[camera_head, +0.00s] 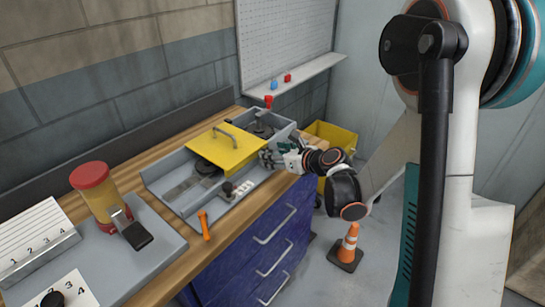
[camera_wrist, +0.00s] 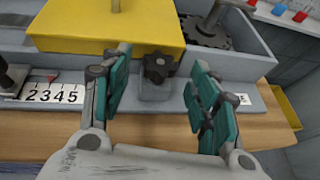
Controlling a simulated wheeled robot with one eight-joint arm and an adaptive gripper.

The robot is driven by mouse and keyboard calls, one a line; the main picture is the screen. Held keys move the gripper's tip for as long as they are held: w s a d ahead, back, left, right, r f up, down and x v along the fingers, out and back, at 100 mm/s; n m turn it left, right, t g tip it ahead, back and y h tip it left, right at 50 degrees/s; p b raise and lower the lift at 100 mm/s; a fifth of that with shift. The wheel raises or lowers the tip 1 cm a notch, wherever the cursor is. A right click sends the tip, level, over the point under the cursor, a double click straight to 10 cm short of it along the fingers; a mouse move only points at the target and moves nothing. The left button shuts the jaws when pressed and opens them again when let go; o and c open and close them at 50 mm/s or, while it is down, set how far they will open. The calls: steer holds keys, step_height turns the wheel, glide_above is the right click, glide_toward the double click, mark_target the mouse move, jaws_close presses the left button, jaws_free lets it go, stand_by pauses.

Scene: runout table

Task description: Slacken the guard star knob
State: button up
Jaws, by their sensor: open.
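The guard is a yellow cover (camera_head: 226,150) with a handle on top, on a grey tray-like fixture on the bench; it also shows in the wrist view (camera_wrist: 90,28). The star knob (camera_wrist: 158,66) is dark and lobed, on a grey block at the guard's front right edge in the wrist view. My gripper (camera_wrist: 160,62) is open, with teal pads left and right of the knob in that picture. I see gaps on both sides and cannot tell the depth between pads and knob.
A dark knob (camera_head: 228,187) stands by a number strip (camera_head: 243,190) on the fixture. A red-topped lever (camera_head: 268,101) rises behind the guard. An orange tool (camera_head: 204,225) lies at the bench edge. A yellow bin (camera_head: 340,138) and a cone (camera_head: 347,247) stand on the floor.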

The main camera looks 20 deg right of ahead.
steer(key=shift+x, duration=0.8)
steer(key=shift+c, duration=0.5)
steer(key=c, duration=1)
steer(key=shift+o, duration=0.2)
steer(key=shift+d+n+y, duration=0.15)
steer(key=shift+n+y, duration=0.15)
steer(key=shift+w+d+n+g+y+b, duration=0.1)
steer(key=shift+d+n+g+y+b, duration=0.1)
steer(key=shift+n+g+y, duration=0.35)
steer(key=shift+w+d+n+g+y+b, duration=0.1)
steer(key=shift+w+n+g+y+b, duration=0.05)
steer(key=shift+n+g+y, duration=0.4)
steer(key=shift+w+d+n+g+y, duration=0.1)
steer(key=shift+w+n+g+y, duration=0.05)
steer(key=shift+n+g+y, duration=0.75)
steer(key=shift+w+d+n+g+y, duration=0.2)
steer(key=shift+n+g+y, duration=0.4)
steer(key=shift+n+g, duration=0.45)
steer(key=shift+n, duration=0.45)
